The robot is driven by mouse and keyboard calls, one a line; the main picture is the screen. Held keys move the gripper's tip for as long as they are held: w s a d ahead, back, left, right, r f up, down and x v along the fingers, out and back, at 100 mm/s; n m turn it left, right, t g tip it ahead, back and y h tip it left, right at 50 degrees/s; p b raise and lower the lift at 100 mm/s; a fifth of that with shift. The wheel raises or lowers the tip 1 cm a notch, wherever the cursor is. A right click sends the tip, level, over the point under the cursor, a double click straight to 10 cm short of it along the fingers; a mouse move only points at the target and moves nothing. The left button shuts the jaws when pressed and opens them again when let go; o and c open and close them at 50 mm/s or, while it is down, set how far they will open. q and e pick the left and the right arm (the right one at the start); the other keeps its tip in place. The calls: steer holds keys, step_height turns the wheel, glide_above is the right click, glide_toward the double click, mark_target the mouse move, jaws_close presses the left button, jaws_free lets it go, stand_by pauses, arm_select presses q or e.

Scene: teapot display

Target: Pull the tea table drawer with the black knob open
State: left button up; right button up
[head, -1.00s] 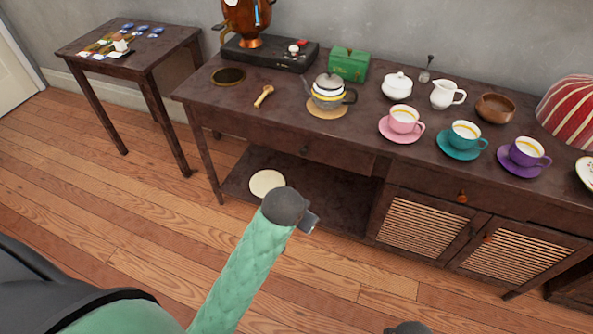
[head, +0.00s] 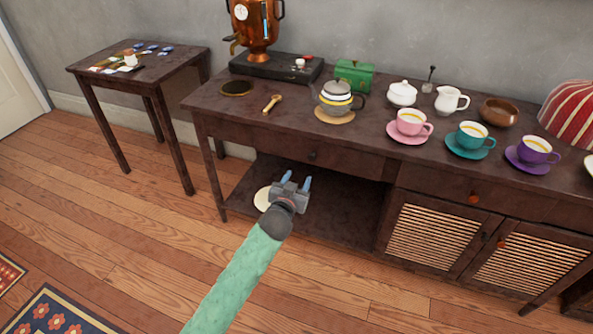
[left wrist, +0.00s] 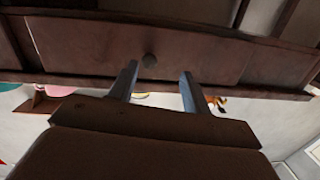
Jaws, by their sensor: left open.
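The tea table (head: 235,125) has a dark wooden drawer (head: 260,143) at its left with a small black knob (head: 312,155) on the front. The drawer front looks flush with the table, so it is shut. My left gripper (head: 293,181) is open and empty, in front of the table and below the knob in the head view. In the left wrist view the black knob (left wrist: 149,60) shows just beyond the open fingertips (left wrist: 159,70), between their lines and nearer one finger. No contact shows. My right gripper is out of view.
A second drawer (head: 440,187) has an orange knob (head: 474,198), above slatted doors (head: 430,235). The tabletop holds a teapot (head: 336,98), cups and a samovar (head: 257,30). A pale round disc (head: 263,199) lies on the low shelf. Floor in front is clear.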

mark_target(311, 158)
arm_select(q)
steer(key=shift+n+t+h, duration=0.3)
steer(key=shift+t+h, duration=0.1)
steer(key=shift+h, duration=0.2)
steer(key=shift+d+r+x, duration=0.15)
steer(key=shift+r+x, duration=0.1)
steer(key=shift+x, duration=1.05)
steer(key=shift+d+r+x, duration=0.2)
steer(key=shift+r+x, duration=0.1)
steer(key=shift+x, duration=1.05)
steer(key=shift+d+r+x, duration=0.15)
steer(key=shift+r+x, duration=0.1)
steer(key=shift+x, duration=1.05)
steer(key=shift+s, duration=0.15)
jaws_close()
